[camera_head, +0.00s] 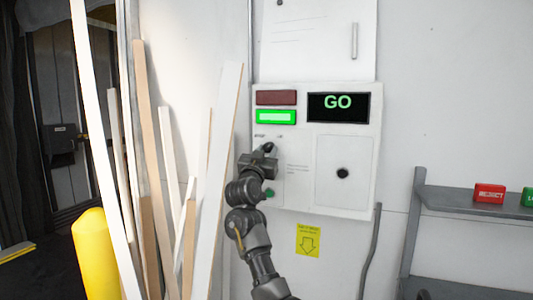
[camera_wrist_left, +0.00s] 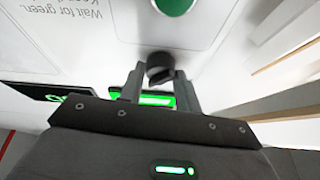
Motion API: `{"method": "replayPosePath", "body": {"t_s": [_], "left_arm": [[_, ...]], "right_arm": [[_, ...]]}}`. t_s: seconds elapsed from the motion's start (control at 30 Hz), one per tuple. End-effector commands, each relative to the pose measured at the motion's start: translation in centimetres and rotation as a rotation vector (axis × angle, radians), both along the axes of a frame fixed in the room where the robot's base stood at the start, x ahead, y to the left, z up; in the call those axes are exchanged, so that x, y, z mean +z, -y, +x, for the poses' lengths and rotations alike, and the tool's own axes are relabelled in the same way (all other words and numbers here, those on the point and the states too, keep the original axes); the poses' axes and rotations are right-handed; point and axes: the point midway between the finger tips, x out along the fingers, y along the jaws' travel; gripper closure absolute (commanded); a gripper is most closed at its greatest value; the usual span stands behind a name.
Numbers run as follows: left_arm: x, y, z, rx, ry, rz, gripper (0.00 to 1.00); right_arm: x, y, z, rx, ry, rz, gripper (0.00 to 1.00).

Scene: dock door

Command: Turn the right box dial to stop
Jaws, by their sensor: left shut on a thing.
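The control box (camera_head: 330,190) is a white wall panel with a black screen (camera_head: 338,107) reading GO in green. Its green lamp (camera_head: 275,116) is lit and the red lamp (camera_head: 275,97) above it is dark. The black dial (camera_head: 268,147) is on the box's left part. My left gripper (camera_head: 262,157) is at the dial. In the left wrist view, the two fingers (camera_wrist_left: 158,82) are shut on the dial (camera_wrist_left: 160,68), one on each side. A green button (camera_wrist_left: 174,4) shows in the left wrist view, beyond the dial. My right gripper is not in view.
Several wooden planks (camera_head: 150,150) lean on the wall close to the left of my arm. A yellow bollard (camera_head: 93,255) stands at the lower left. A grey shelf (camera_head: 455,200) with a red block (camera_head: 489,193) is at the right.

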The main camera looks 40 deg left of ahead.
Motion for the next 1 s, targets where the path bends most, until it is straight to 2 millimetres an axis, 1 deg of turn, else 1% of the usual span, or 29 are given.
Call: {"method": "replayPosePath", "body": {"t_s": [0.17,0.37,1.0], "left_arm": [[0.1,0.1,0.1,-0.002,0.019,-0.057,0.90],[0.2,0.3,0.1,-0.002,0.066,-0.191,0.90],[0.8,0.6,0.2,-0.001,0.268,-0.765,0.90]], "right_arm": [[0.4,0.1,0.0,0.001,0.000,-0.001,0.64],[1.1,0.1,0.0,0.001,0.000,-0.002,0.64],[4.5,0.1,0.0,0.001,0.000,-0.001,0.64]]}}
